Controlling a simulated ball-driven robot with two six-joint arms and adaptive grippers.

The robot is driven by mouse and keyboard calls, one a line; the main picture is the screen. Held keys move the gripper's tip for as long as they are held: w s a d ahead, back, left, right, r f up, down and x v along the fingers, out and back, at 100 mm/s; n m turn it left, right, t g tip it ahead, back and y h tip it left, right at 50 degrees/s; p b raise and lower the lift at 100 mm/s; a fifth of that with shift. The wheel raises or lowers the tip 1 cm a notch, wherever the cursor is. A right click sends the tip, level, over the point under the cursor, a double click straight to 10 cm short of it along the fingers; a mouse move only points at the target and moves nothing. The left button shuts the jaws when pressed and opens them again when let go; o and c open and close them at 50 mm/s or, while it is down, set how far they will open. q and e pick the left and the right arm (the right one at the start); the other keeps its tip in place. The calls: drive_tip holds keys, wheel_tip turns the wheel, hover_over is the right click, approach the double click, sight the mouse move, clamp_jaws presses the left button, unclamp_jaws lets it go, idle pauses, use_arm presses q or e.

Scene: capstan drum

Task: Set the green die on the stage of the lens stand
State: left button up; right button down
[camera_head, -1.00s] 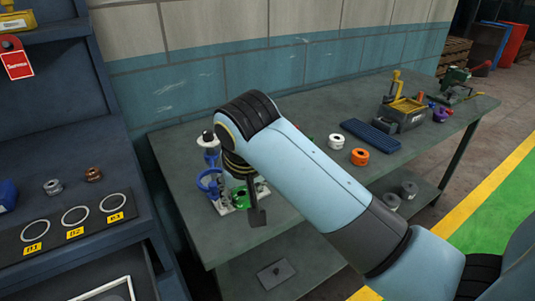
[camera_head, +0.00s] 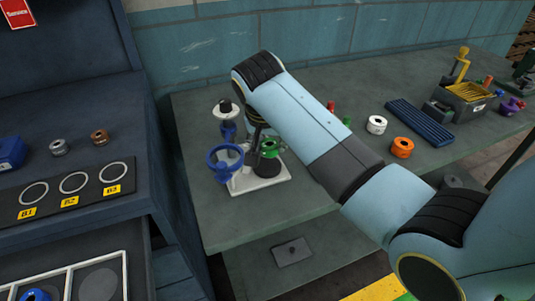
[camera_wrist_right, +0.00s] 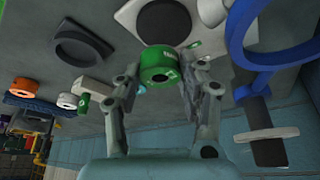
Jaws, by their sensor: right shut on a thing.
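The green die (camera_head: 268,147) is a short green ring. It shows between the fingers of my right gripper (camera_wrist_right: 158,80) in the right wrist view (camera_wrist_right: 158,64). My right gripper (camera_head: 263,138) is shut on it, partly hidden by my arm in the head view. The lens stand has a white base (camera_head: 278,181), a blue lens ring (camera_head: 222,162) and a round black stage (camera_head: 266,168). The die is over or at the stage; I cannot tell whether they touch. The stage also shows in the wrist view (camera_wrist_right: 163,20). My left gripper is not in view.
The blue lens ring stands close beside the die. A white ring (camera_head: 376,124), an orange ring (camera_head: 402,148) and a dark blue ribbed tray (camera_head: 419,122) lie to the right on the bench (camera_head: 215,225). The bench's front left is clear.

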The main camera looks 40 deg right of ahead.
sight(267, 155)
drive_tip(key=shift+w+a+f, duration=0.1)
drive_tip(key=shift+w+f, duration=0.1)
drive_tip(key=shift+w, duration=0.05)
drive_tip(key=shift+f, duration=0.35)
wheel_tip(267, 155, down, 3)
drive_tip(key=shift+f, duration=0.1)
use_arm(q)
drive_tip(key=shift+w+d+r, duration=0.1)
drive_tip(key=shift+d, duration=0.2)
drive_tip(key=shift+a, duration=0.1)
use_arm(e)
drive_tip(key=shift+f, duration=0.15)
drive_tip(key=c, duration=1)
unclamp_jaws()
drive_tip(key=shift+c, duration=0.2)
